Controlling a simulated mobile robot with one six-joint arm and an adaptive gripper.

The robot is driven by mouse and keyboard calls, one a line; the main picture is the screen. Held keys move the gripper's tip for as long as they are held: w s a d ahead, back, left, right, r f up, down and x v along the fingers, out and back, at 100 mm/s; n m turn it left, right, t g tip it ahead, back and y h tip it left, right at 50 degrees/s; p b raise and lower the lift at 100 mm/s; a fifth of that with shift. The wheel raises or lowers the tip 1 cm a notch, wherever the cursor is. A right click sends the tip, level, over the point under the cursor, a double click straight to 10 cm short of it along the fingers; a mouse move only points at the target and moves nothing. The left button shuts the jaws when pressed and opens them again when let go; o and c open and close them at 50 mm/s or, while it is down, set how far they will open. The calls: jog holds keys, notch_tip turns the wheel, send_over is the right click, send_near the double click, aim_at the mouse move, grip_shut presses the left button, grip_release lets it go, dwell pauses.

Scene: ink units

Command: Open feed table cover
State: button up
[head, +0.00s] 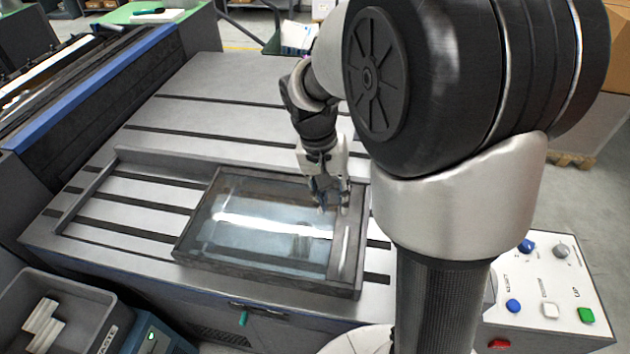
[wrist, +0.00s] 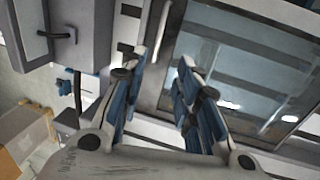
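The feed table cover (head: 262,256) is a clear pane in a dark frame and lies flat on the grey slotted table. In the wrist view the cover (wrist: 245,62) fills the upper right. My gripper (head: 333,204) is above the cover's right edge in the head view. In the wrist view my gripper (wrist: 155,76) has its blue-padded fingers apart, with the bar showing in the gap ahead of them. I see nothing held, and contact cannot be told.
A control panel (head: 540,290) with several coloured buttons is at the lower right. A grey bin (head: 85,305) with white pieces stands at the lower left. A machine with a blue rail (head: 95,85) borders the table on the left. The table behind the cover is clear.

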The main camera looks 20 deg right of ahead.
aim_at(344, 247)
jog(key=d+f+b, duration=0.1)
jog(key=f+b, duration=0.1)
jog(key=f, duration=0.3)
jog(key=s+d+f+b, duration=0.1)
jog(key=f+b, duration=0.1)
jog(key=f, duration=0.4)
jog(key=s+f+b, duration=0.1)
jog(key=f, duration=0.5)
jog(key=shift+d+b, duration=0.4)
jog(key=shift+r, duration=0.1)
grip_shut()
